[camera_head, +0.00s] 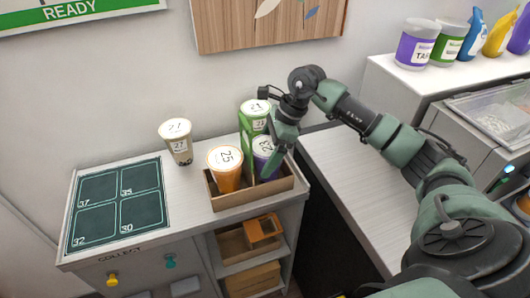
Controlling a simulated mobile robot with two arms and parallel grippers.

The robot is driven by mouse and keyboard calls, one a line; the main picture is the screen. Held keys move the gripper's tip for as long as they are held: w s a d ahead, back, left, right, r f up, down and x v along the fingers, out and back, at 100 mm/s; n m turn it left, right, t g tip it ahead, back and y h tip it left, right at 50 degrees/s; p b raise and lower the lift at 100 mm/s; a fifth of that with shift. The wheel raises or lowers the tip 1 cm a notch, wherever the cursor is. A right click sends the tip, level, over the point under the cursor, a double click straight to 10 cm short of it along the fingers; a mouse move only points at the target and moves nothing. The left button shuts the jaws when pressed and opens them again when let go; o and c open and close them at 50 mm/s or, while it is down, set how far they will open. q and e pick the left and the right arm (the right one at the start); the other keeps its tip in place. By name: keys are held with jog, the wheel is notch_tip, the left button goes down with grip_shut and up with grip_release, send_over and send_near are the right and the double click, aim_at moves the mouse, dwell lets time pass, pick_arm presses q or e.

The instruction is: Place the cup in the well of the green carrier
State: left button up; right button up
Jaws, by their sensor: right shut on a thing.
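A brown open-topped carrier (252,200) with a green upright part (245,136) stands at the right end of the counter. My right gripper (273,160) is shut on the cup marked 23 (260,162), a purple cup with a white lid, at the carrier's right side. The gripper partly covers this cup, and I cannot tell if its base rests on the carrier floor. An orange cup marked 25 (228,178) sits in the carrier's front left. A cup marked 21 (256,108) stands at its back. My left gripper is out of view.
A cup marked 27 (177,142) stands on the counter left of the carrier. A dark mat (118,204) with numbered squares is free of cups. A shelf (262,261) below holds brown boxes. A dark gap separates this counter from the right-hand one (350,185).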

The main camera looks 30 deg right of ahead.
jog(key=shift+r, duration=0.1)
jog(key=o, duration=1.9)
jog(key=shift+r, duration=0.1)
jog(key=b+v, duration=0.3)
jog(key=v, duration=0.7)
jog(key=shift+d+r+b, duration=0.15)
jog(key=shift+r+b, duration=0.05)
jog(key=shift+b, duration=0.1)
jog(key=shift+s+d+r, duration=0.25)
jog(key=shift+r, duration=0.4)
jog(key=shift+f, duration=0.1)
